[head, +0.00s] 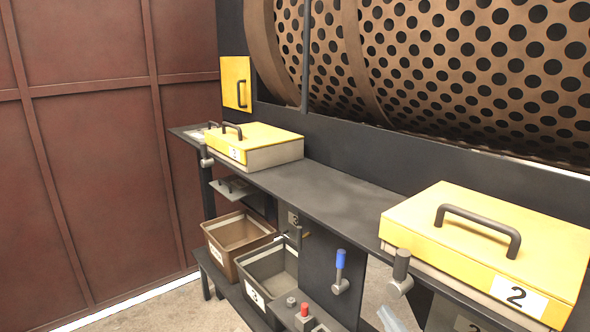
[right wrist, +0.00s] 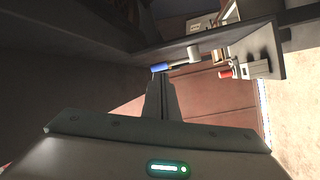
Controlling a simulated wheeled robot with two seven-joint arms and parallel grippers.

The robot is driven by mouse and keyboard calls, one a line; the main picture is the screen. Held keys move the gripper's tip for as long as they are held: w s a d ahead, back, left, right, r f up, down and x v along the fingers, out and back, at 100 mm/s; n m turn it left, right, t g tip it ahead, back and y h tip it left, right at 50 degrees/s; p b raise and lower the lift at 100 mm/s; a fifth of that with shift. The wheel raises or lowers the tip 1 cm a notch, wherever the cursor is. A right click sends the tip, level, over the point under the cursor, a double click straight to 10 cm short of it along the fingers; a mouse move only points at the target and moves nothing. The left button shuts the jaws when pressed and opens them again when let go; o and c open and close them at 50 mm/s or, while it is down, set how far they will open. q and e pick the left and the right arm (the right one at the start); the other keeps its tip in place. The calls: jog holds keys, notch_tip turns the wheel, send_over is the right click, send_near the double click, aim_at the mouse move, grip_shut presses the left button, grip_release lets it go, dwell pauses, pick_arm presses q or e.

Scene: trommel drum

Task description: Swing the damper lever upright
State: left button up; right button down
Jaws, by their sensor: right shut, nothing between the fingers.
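A lever with a blue grip (head: 340,259) is mounted on the dark panel below the shelf; I take it as the damper lever. In the head view its grip points up from a grey hub (head: 340,287), close to upright. In the right wrist view the blue grip (right wrist: 159,68) shows just past my fingertips, with the grey hub to its right. My right gripper (head: 392,312) is at the lower right of the head view, to the right of the lever. It also shows in the right wrist view (right wrist: 160,82), shut and empty; contact with the grip cannot be told. My left gripper is out of view.
A red button (head: 304,309) sits left of the lever, low down. Grey bins (head: 270,275) and brown bins (head: 240,233) stand further left. The shelf (head: 325,197) above carries yellow-lidded boxes (head: 450,247). The perforated drum (head: 440,60) is behind.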

jog(key=s+f+m+g+h, duration=0.4)
jog(key=s+f+m+g, duration=0.4)
jog(key=s+f, duration=0.85)
jog(key=s+f+m+g+h, duration=0.1)
jog(key=s+f+m+g, duration=0.25)
jog(key=s, duration=0.65)
jog(key=s+f+m+g, duration=0.3)
jog(key=s+f, duration=0.1)
jog(key=s, duration=0.6)
notch_tip(320, 180, down, 28)
jog(key=s+g, duration=0.1)
jog(key=g, duration=0.1)
jog(key=s+d+f, duration=0.2)
jog(key=s+f, duration=0.6)
jog(key=s, duration=0.1)
jog(key=s+d+f, duration=0.2)
jog(key=s+f, duration=0.6)
jog(key=f, duration=0.1)
jog(key=shift+s+g, duration=0.35)
